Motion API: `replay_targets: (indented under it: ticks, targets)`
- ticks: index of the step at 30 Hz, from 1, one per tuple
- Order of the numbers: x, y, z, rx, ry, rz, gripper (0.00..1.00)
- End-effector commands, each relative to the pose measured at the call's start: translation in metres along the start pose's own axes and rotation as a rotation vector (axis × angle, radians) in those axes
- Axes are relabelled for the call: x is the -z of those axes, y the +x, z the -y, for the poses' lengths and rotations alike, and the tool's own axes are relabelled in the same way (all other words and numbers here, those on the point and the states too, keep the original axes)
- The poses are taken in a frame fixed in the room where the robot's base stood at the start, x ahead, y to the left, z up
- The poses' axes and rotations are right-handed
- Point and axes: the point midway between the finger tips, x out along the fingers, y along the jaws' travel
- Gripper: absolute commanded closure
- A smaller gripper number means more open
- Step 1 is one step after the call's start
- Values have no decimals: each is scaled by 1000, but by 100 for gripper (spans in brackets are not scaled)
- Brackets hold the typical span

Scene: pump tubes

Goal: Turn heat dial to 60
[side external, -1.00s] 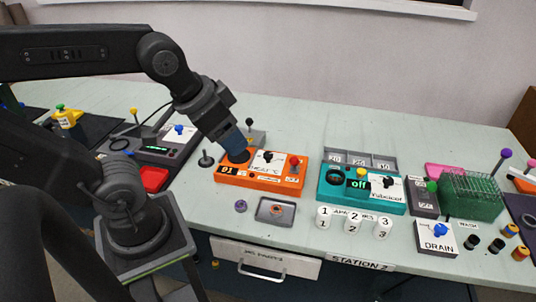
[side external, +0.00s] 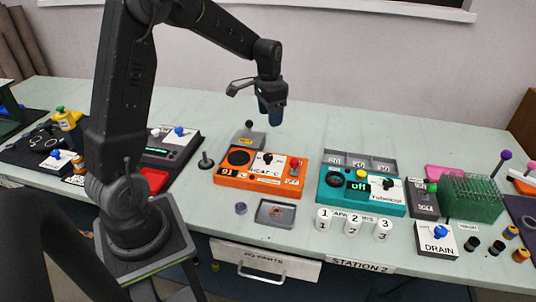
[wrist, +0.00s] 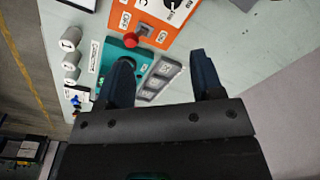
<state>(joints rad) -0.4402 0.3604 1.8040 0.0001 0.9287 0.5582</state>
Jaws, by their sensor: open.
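The orange heater box (side external: 229,180) stands mid-table with a dark round plate (side external: 238,157), a small display and a white panel. The heat dial (side external: 267,158), a black knob, sits on that panel; its exact setting is too small to read. In the wrist view the dial (wrist: 171,5) is partly cut off at the top edge. My gripper (side external: 271,115) is above and behind the orange box, apart from the dial. In the wrist view my gripper (wrist: 161,57) has its two dark fingers spread, with nothing held between them.
A red-knobbed lever (side external: 295,163) stands right of the dial. The teal Tubeacor box (side external: 330,195) is farther right. A grey lever unit (side external: 249,138) stands behind the orange box. A small grey tray (side external: 275,213) and numbered white cylinders (side external: 353,222) are in front.

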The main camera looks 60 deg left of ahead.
Motion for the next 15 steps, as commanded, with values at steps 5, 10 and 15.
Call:
replay_targets:
  ticks: [5,10,15]
  targets:
    - [4,29,25,-23,10,37,39]
    - [4,42,28,-28,13,43,39]
    - [2,70,26,-30,13,46,39]
